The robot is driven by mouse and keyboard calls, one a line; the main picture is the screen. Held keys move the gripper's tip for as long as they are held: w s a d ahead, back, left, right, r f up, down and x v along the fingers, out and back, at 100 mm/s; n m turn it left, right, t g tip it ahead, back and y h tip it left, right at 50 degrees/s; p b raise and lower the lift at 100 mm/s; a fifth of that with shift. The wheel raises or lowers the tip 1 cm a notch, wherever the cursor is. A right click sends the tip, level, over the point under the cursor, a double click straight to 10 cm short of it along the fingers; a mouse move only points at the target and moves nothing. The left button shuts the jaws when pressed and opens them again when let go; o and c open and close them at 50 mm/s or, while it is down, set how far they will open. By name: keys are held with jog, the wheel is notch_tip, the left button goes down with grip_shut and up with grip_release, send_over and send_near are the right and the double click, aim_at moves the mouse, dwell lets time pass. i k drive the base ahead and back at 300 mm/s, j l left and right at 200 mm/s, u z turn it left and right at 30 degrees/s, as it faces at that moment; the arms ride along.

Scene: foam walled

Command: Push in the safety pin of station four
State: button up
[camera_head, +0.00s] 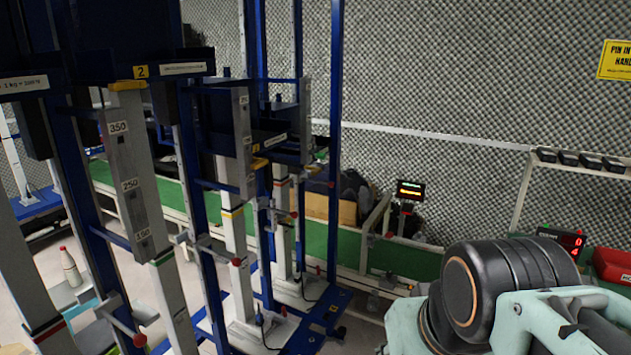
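A row of tall test stations with blue frames and grey columns fills the left half. The nearest numbered one carries a yellow plate reading 2 (141,71). A station behind it has a small yellow plate (256,147) whose number I cannot read, so I cannot tell which station is four. Small red knobs on short rods show low on the stations, one at the front (140,340) and one further back (237,262). I cannot tell how far any pin is in. My arm's black and pale green links show at the lower right; my gripper's fingertips are not in view.
A long green-topped bench (405,259) runs along the foam wall, with a lit display (410,190) in front. A second red display (571,240) and a red bin (613,265) are at the right. A yellow sign (615,60) hangs on the wall.

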aim_at(330, 184)
jog(key=i+l, duration=0.2)
jog(key=i, duration=0.25)
jog(key=i+l+u, duration=0.1)
jog(key=i, duration=0.4)
jog(key=i+l, duration=0.35)
jog(key=i+l+u, duration=0.1)
jog(key=i+l, duration=0.15)
jog(key=i, duration=0.3)
